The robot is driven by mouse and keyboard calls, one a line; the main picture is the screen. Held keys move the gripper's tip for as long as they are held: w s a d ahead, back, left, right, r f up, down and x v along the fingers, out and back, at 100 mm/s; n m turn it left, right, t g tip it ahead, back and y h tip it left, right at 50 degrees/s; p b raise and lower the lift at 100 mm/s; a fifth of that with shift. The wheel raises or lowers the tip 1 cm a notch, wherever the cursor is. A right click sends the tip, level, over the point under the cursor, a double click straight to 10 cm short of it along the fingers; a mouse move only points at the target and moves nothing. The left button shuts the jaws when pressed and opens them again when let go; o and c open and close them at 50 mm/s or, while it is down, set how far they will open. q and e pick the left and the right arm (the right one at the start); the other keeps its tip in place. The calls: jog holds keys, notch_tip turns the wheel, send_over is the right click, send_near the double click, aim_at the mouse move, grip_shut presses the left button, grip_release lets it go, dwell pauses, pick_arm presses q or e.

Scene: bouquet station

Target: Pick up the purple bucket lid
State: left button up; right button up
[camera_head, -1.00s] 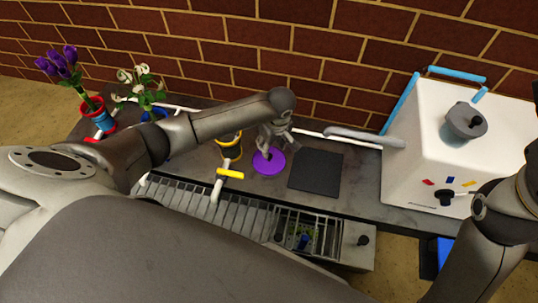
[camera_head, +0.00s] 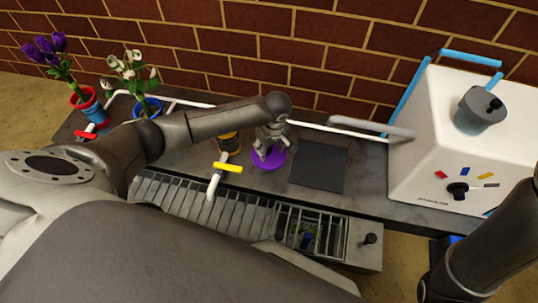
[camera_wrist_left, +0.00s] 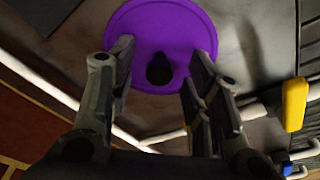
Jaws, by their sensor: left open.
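The purple bucket lid (camera_head: 269,158) lies flat on the grey counter, left of a dark square mat. In the left wrist view the round purple lid (camera_wrist_left: 160,25) has a dark knob (camera_wrist_left: 159,69) at its middle. My left gripper (camera_head: 267,148) is over the lid and hides part of it in the head view. In the left wrist view the open left gripper (camera_wrist_left: 162,62) has one finger on each side of the knob; contact cannot be told. My right arm shows at the right edge of the head view, but its gripper is out of view.
A dark square mat (camera_head: 318,166) lies right of the lid. A yellow-handled tap (camera_head: 228,167) and a yellow-rimmed pot (camera_head: 229,141) stand to its left. Flower pots (camera_head: 88,103) are at the far left. A white machine (camera_head: 444,140) stands at the right, and a slatted drain (camera_head: 200,200) runs in front.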

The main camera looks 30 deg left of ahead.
pick_arm(q)
grip_shut()
dwell(0.3)
jog(key=shift+r, duration=0.1)
